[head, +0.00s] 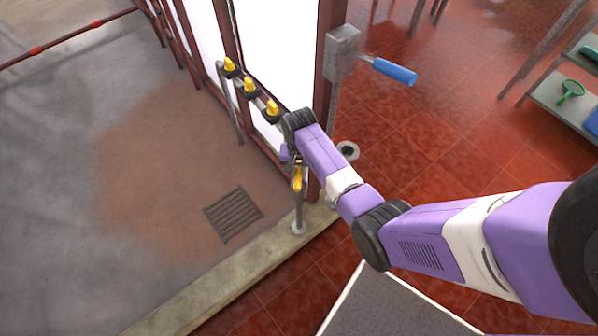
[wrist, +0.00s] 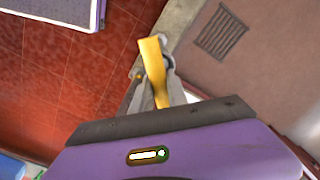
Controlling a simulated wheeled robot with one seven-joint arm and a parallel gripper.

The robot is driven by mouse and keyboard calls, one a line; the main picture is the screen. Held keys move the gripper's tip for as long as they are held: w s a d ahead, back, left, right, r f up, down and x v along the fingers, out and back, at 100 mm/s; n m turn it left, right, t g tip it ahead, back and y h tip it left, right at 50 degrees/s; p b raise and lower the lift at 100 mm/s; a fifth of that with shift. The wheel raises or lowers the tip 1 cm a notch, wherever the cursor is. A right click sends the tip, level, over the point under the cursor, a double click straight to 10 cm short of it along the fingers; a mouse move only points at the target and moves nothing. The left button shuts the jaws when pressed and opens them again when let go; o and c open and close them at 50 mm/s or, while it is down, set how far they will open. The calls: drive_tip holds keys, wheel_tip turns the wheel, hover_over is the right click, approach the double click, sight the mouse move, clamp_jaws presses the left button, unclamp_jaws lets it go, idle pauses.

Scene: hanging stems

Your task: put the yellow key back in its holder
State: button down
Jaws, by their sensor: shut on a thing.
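The yellow key (head: 298,181) hangs at my gripper (head: 297,164) in the head view, in front of the near post of a grey rail. In the wrist view the key (wrist: 153,68) is a long yellow piece between the grey fingers of my gripper (wrist: 163,84). The gripper is shut on it. Several yellow pieces like it, one of them here (head: 250,85), sit in black holders along the rail. The near part of the rail is hidden behind my wrist, so I cannot tell which holder is the key's own or whether the key touches it.
A dark red frame with white panels (head: 278,50) stands right behind the rail. A grey box with a blue-handled lever (head: 394,71) is to the right. A drain grate (head: 233,215) lies in the concrete floor at left. Open floor lies left of the rail.

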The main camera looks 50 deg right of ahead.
drive_tip(key=shift+f, duration=0.7)
idle(0.7)
drive_tip(key=c, duration=0.8)
unclamp_jaws()
drive_tip(key=shift+c, duration=0.2)
drive_tip(key=shift+r, duration=0.1)
wheel_tip(320, 180, up, 6)
drive_tip(key=p, duration=0.5)
drive_tip(key=shift+f, duration=0.2)
drive_tip(key=shift+r+p, duration=0.85)
drive_tip(key=shift+r, duration=0.55)
